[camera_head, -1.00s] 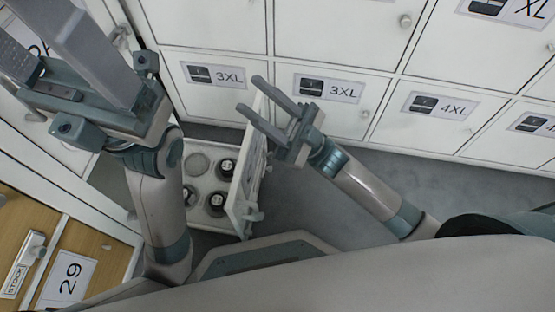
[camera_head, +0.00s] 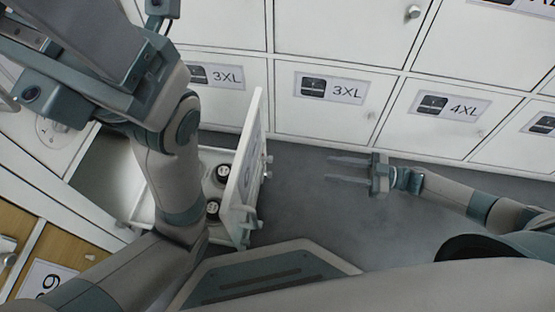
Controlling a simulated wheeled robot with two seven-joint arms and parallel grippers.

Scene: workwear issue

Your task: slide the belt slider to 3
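I cannot make out a belt slider in the head view. My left gripper (camera_head: 95,35) fills the upper left corner, close to the camera. Its fingertips are cut off by the frame edge, so its opening and anything between the fingers cannot be judged. It hides much of the left-hand panels. My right gripper (camera_head: 331,170) is open and empty over the grey floor, in front of the 3XL and 4XL lockers, its two thin fingers pointing left.
A pulled-out white drawer (camera_head: 251,165) holds dark round items (camera_head: 213,208), partly behind my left arm. White lockers (camera_head: 330,118) line the back. A white panel with a round fitting (camera_head: 52,132) is at left. Grey floor (camera_head: 310,215) is free right of the drawer.

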